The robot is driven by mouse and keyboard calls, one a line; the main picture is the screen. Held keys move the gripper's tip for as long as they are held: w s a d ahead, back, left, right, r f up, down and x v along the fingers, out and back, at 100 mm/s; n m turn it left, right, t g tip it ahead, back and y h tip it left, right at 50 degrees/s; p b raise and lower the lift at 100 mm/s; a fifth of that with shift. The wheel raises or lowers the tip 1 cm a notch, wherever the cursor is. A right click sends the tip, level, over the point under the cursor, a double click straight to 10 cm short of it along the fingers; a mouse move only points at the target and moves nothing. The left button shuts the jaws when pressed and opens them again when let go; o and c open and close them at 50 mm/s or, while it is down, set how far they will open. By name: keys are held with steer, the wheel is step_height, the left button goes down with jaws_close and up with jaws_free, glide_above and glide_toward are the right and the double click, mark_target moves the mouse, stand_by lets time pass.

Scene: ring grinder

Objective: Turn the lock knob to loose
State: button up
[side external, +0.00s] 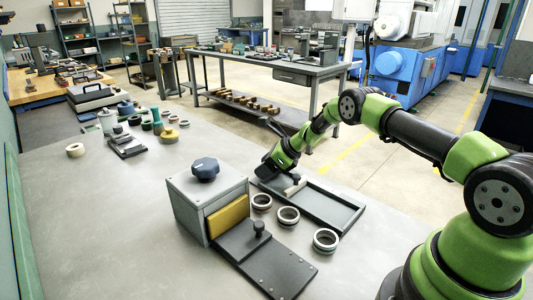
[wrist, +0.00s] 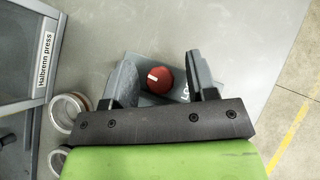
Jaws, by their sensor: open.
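The lock knob (wrist: 160,80) is a red round knob with a short white mark, seen from above in the wrist view. The mark lies on the upper left part of the knob. The knob sits on a blue-grey block (wrist: 146,99), and part of a white word starting "LO" shows beside the right finger. My gripper (wrist: 158,73) is open, with one finger to each side of the knob and gaps on both sides. In the side view my gripper (side external: 268,171) is low behind the grey box, and the red knob is hidden there.
A grey box (side external: 185,205) with a dark blue top knob (side external: 205,169) and yellow panel stands left of my gripper. Three metal rings (side external: 288,216) and a dark tray (side external: 337,212) lie nearby. A "Hallbrenn press" label (wrist: 46,60) shows at left.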

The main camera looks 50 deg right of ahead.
steer(key=shift+m+t+h, duration=0.5)
steer(key=shift+m+h, duration=1.2)
steer(key=shift+m, duration=0.6)
steer(key=v, duration=1)
steer(key=s+a+r+n+y, duration=0.2)
steer(key=s+a+r+n, duration=0.1)
steer(key=a+r+n, duration=0.4)
steer(key=s+a+r+n+y, duration=0.2)
steer(key=a+r+n, duration=0.5)
steer(key=r, duration=0.5)
steer(key=shift+s+n+y, duration=0.4)
steer(key=shift+s+n, duration=0.5)
steer(key=shift+w, duration=0.1)
